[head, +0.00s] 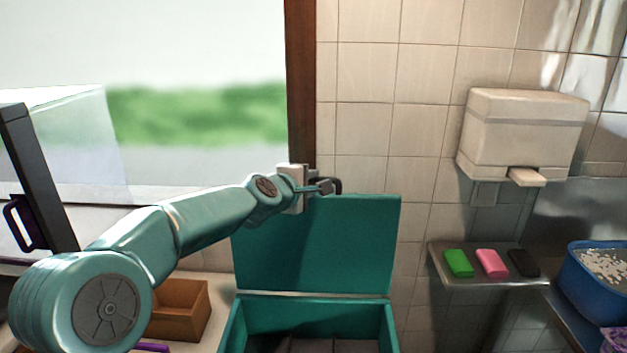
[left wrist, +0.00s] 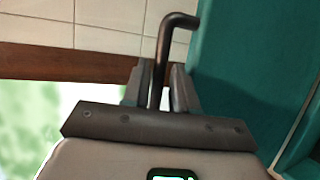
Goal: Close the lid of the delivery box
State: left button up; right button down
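The teal delivery box (head: 312,316) stands low in the middle of the head view, with its inside showing. Its teal lid (head: 320,250) stands upright and open at the back; it also shows at the right of the left wrist view (left wrist: 240,70). A dark bent handle (left wrist: 164,40) reaches the lid's edge. My left gripper (head: 325,188) is at the lid's top edge. In the left wrist view its fingers (left wrist: 160,88) lie on both sides of the handle and appear closed on it. My right gripper is not in view.
A small wall shelf (head: 470,278) at the right holds green, pink and black blocks. A blue tub (head: 590,290) with white bits stands beyond it. A white dispenser (head: 525,125) hangs above. A brown open box (head: 185,308) sits left of the delivery box.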

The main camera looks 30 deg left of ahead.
pick_arm(q)
jog(key=shift+w+a+f, duration=0.2)
jog(key=shift+w+a, duration=0.05)
jog(key=shift+w, duration=0.3)
jog(key=shift+w+a+f, duration=0.2)
jog(key=shift+w, duration=0.35)
jog(key=shift+s+d+r, duration=0.1)
jog(key=shift+d, duration=0.1)
grip_shut()
